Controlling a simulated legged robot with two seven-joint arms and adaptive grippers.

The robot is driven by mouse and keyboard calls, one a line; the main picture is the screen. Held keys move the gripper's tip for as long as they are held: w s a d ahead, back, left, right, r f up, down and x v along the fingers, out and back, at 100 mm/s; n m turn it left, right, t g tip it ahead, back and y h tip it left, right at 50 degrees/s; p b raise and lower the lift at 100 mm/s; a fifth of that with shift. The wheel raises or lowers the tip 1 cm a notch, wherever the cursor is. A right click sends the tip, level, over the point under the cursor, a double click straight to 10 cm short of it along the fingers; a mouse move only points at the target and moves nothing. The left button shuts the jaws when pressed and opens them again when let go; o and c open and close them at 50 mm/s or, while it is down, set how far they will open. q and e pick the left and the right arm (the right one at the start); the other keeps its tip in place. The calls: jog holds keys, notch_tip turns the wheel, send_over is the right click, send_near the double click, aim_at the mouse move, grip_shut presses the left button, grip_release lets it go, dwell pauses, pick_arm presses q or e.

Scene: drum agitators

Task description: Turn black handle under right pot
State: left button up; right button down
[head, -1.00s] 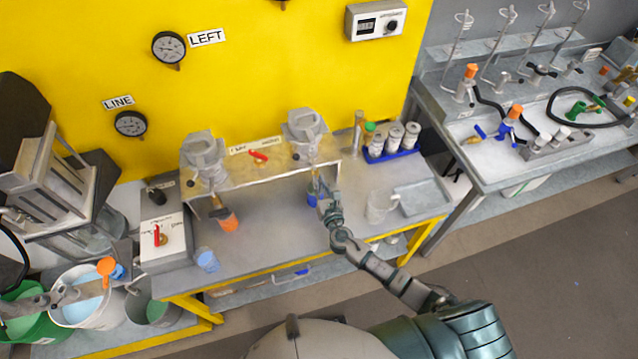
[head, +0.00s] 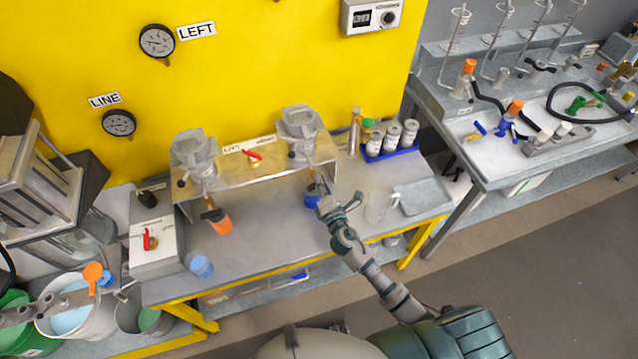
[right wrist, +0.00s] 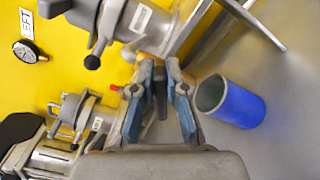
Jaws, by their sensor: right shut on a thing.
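The right pot (head: 300,124) is a grey vessel on the metal rack against the yellow wall. The black handle (right wrist: 161,84) under it is small and dark and partly hidden by my fingers. My right gripper (head: 320,198) reaches in from the front below the pot. It also shows in the right wrist view (right wrist: 160,66), with its two fingers shut on the black handle. In the head view the handle is too small and covered to tell its exact angle. A blue cup (right wrist: 240,105) stands beside the fingers. My left gripper is not in view.
The left pot (head: 194,150) has an orange cup (head: 221,226) below it. A red valve handle (head: 252,154) sits between the pots. A clear beaker (head: 377,208) and grey tray (head: 424,197) are right of my gripper. The table front is mostly clear.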

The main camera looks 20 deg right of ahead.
jog(key=m, duration=0.2)
jog(key=f+m+b, duration=0.1)
jog(key=m, duration=0.1)
jog(key=shift+d, duration=0.15)
jog(key=shift+f+m, duration=0.1)
jog(key=shift+m, duration=0.9)
jog(key=shift+f, duration=0.1)
jog(key=c, duration=1.2)
grip_release()
jog(key=shift+d, duration=0.1)
jog(key=s, duration=1.2)
jog(key=shift+d, duration=0.2)
